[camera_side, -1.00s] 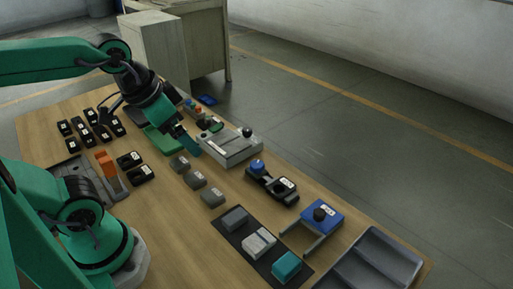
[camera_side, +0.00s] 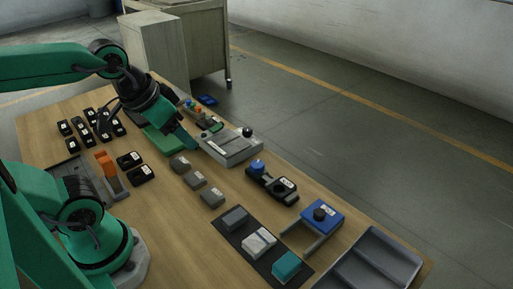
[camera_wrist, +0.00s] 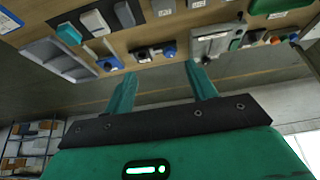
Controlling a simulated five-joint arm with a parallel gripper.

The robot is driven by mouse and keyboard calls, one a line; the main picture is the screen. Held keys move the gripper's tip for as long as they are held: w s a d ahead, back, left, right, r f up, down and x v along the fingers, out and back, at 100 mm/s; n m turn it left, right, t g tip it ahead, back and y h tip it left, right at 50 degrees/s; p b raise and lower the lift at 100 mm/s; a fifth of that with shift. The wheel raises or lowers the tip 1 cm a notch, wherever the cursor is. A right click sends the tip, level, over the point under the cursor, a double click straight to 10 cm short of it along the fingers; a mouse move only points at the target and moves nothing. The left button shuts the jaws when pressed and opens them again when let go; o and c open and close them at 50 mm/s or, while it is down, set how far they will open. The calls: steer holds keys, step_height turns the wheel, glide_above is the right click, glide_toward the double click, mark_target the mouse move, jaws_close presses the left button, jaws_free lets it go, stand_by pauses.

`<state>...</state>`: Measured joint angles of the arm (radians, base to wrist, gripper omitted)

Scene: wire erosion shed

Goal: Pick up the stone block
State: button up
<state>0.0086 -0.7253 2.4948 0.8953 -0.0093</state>
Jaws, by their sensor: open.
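A pale, marbled stone block (camera_side: 259,243) sits on a dark mat (camera_side: 233,239) near the front of the bench, between a dark grey block (camera_side: 235,218) and a teal block (camera_side: 286,265). The stone block also shows at the upper left of the wrist view (camera_wrist: 95,22). My gripper (camera_side: 190,145) is far from it, above the bench near the grey fixture with a black knob (camera_side: 232,149). In the wrist view, my gripper's two teal fingers (camera_wrist: 160,75) stand apart with nothing between them.
A black fixture with a blue knob (camera_side: 272,183), a blue clamp (camera_side: 323,217) and a grey tray (camera_side: 370,264) line the right side. Bare wood lies left of the mat.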

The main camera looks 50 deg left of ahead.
steer(key=w+d+f+g, duration=0.3)
steer(key=w+d+f, duration=0.1)
steer(key=f, duration=0.2)
steer(key=g, duration=0.2)
glide_toward(235, 216)
steer(key=shift+a, duration=0.2)
steer(key=shift+d+f, duration=0.25)
steer(key=shift+f, duration=0.25)
steer(key=shift+f, duration=0.1)
steer(key=shift+f, duration=1.2)
steer(key=shift+f, duration=0.1)
steer(key=shift+w+a+f, duration=0.1)
steer(key=shift+f, duration=1.15)
steer(key=shift+w+f, duration=0.1)
steer(key=shift+f, duration=1.15)
